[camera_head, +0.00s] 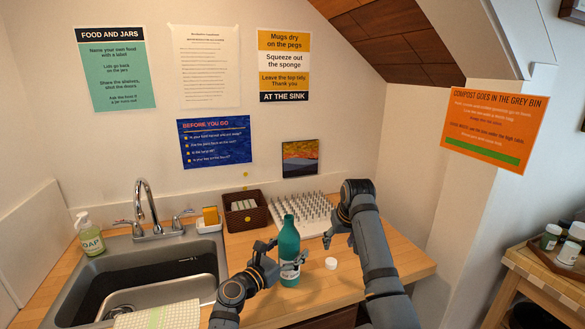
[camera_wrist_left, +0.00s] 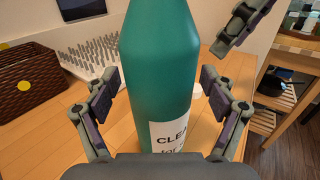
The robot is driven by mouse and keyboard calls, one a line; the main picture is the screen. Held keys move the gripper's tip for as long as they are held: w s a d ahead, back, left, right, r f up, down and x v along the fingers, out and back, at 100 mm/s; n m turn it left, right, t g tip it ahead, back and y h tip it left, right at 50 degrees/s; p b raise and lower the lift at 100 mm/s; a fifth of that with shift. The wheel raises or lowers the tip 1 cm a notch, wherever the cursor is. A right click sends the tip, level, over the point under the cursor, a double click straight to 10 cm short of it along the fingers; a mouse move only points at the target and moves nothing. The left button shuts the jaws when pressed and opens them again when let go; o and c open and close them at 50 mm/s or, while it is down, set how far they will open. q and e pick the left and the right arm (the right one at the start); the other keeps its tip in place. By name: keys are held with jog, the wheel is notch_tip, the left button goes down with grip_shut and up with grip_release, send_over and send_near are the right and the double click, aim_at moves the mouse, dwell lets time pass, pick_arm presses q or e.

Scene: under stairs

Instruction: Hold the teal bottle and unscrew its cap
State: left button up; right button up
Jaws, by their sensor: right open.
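The teal bottle (camera_head: 289,245) stands upright on the wooden counter, with a white label low on its side. It fills the middle of the left wrist view (camera_wrist_left: 160,70), where its top is out of frame. My left gripper (camera_head: 281,262) is around the bottle's body, one finger on each side. Its pads look apart from the bottle, so it is open. A small white round cap-like thing (camera_head: 331,263) lies on the counter to the right of the bottle. Whether a cap is on the bottle's neck is too small to tell. My right gripper (camera_head: 335,232) is open and empty, right of the bottle's top.
A white pegged rack (camera_head: 305,228) lies behind the bottle, and a brown basket (camera_head: 246,222) stands behind left. The sink (camera_head: 150,252) with tap and soap bottle (camera_head: 89,236) is at the left. Counter right of my right arm (camera_head: 412,262) is clear.

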pick_arm(q)
jog(key=v, duration=1.2)
